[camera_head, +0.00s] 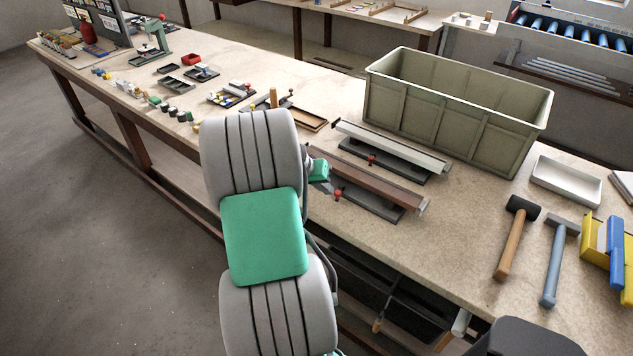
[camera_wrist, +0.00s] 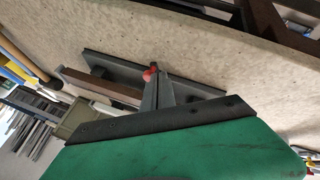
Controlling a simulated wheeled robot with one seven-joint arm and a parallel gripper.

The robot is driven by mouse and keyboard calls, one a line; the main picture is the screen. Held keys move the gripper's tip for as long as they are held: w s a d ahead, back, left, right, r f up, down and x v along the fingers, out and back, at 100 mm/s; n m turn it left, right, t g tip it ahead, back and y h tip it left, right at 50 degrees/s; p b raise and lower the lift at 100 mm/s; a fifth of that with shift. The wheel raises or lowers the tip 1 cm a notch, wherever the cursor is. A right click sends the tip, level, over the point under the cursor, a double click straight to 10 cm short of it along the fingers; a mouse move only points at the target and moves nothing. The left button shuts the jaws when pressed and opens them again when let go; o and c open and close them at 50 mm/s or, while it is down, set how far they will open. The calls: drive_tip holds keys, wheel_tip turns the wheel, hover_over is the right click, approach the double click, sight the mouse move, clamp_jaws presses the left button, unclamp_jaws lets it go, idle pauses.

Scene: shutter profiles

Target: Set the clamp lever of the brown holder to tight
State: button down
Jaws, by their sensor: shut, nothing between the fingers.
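The brown holder (camera_head: 378,188) lies on the bench in the head view, a long brown profile on a dark base. Its clamp lever has a red knob (camera_head: 337,196) on the near side. The knob also shows in the wrist view (camera_wrist: 149,75), beside the fingertips; I cannot tell whether they touch. The brown profile (camera_wrist: 100,84) and the dark base plate (camera_wrist: 200,85) show behind the fingers. My gripper (camera_head: 328,188) is at the holder's near side; its fingers (camera_wrist: 158,80) are shut and empty. The rest of the lever is hidden.
A similar holder with a pale profile (camera_head: 392,146) and its own red knob (camera_head: 371,159) lies just behind. A large grey-green crate (camera_head: 450,120) stands beyond it. Two mallets (camera_head: 515,240) (camera_head: 556,262) and a white tray (camera_head: 566,181) lie right. Bench is clear between.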

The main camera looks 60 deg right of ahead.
drive_tip(key=shift+s+n+t+b, duration=0.4)
drive_tip(key=shift+s+n+t, duration=0.15)
drive_tip(key=shift+n, duration=0.25)
idle(0.4)
drive_tip(key=shift+s+n+t+h+b, duration=0.4)
drive_tip(key=shift+s+n+t+b, duration=0.15)
drive_tip(key=shift+s+n, duration=0.45)
drive_tip(key=n, duration=0.1)
drive_tip(key=s+n+t+b, duration=0.1)
drive_tip(key=s+n+t, duration=0.1)
drive_tip(key=shift+s+d+f+n, duration=0.1)
drive_tip(key=shift+d+n, duration=0.15)
drive_tip(key=shift+n, duration=0.15)
drive_tip(key=n+t+b, duration=0.1)
drive_tip(key=s+d+n+b, duration=0.1)
drive_tip(key=shift+s+n+t, duration=0.25)
drive_tip(key=shift+n+t, duration=0.05)
drive_tip(key=shift+t, duration=0.1)
drive_tip(key=n+b, duration=0.1)
drive_tip(key=s+d+n+t+y, duration=0.1)
drive_tip(key=n, duration=0.1)
drive_tip(key=shift+s+d+b, duration=0.1)
drive_tip(key=shift+d+b, duration=0.05)
drive_tip(key=shift+b, duration=0.25)
drive_tip(key=shift+s+d+t+b, duration=0.1)
drive_tip(key=shift+d+t+b, duration=0.15)
drive_tip(key=shift+t+b, duration=0.1)
drive_tip(key=shift+d, duration=0.1)
